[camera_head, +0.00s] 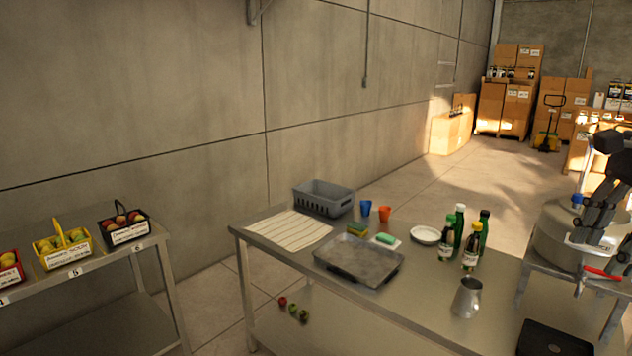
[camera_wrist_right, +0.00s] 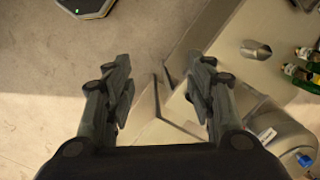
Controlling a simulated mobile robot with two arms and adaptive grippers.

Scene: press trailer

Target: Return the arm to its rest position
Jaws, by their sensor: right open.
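My right gripper (camera_head: 592,228) is at the right edge of the head view, with its dark fingers pointing down over or in front of a round steel vessel (camera_head: 556,243). In the right wrist view the gripper (camera_wrist_right: 164,75) is open, its two fingers wide apart with nothing between them. The steel vessel (camera_wrist_right: 285,140) shows there at the lower right, beside the right finger. Part of my right arm is cut off by the head view's edge. My left gripper is in neither view.
A steel table (camera_head: 420,297) holds a grey crate (camera_head: 324,196), a tray (camera_head: 358,262), several bottles (camera_head: 470,243) and a metal jug (camera_head: 467,298). A red-handled valve (camera_head: 602,273) is below my gripper. Fruit baskets (camera_head: 65,255) stand on a left shelf. Open floor lies behind the table.

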